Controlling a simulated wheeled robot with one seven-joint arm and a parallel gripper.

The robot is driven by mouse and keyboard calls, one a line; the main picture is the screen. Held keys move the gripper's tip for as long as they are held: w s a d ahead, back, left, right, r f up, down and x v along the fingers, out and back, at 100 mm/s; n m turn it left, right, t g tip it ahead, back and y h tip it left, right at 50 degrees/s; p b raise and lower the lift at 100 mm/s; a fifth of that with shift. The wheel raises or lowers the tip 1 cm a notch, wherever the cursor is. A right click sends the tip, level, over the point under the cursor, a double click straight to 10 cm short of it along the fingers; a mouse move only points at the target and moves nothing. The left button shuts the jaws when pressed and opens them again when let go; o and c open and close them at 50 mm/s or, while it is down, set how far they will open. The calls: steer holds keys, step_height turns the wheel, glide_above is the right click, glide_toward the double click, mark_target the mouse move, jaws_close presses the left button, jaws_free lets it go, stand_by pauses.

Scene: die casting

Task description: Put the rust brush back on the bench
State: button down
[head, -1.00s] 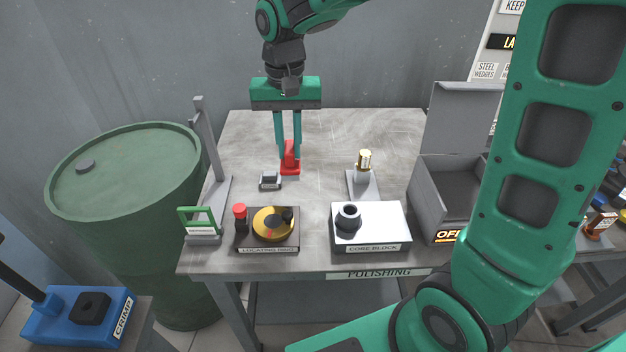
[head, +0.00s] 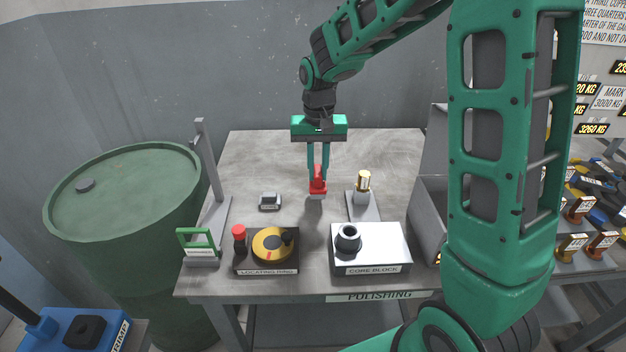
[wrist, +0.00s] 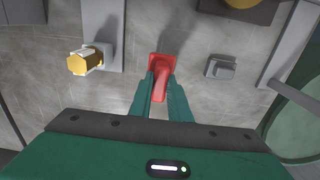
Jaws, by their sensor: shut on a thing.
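The red rust brush (head: 317,184) is upright between the fingers of my gripper (head: 318,174), over the middle of the polishing bench (head: 265,160). My gripper is shut on its upper part and points straight down. The brush's base is at or just above the bench top; I cannot tell if it touches. In the wrist view the brush (wrist: 161,68) shows between the green fingertips (wrist: 161,84), with bare bench around it.
A small grey block (head: 270,201) lies left of the brush, and a gold-topped stand (head: 362,195) is close on the right. The locating ring fixture (head: 268,248) and core block (head: 370,250) line the front edge. The bench's back is clear.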

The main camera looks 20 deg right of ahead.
mark_target(317, 170)
steer(key=shift+f, duration=1.55)
steer(key=shift+f, duration=0.1)
steer(key=c, duration=1.7)
jaws_free()
steer(key=shift+o, duration=0.2)
step_height(317, 170, up, 12)
steer(key=shift+r, duration=0.15)
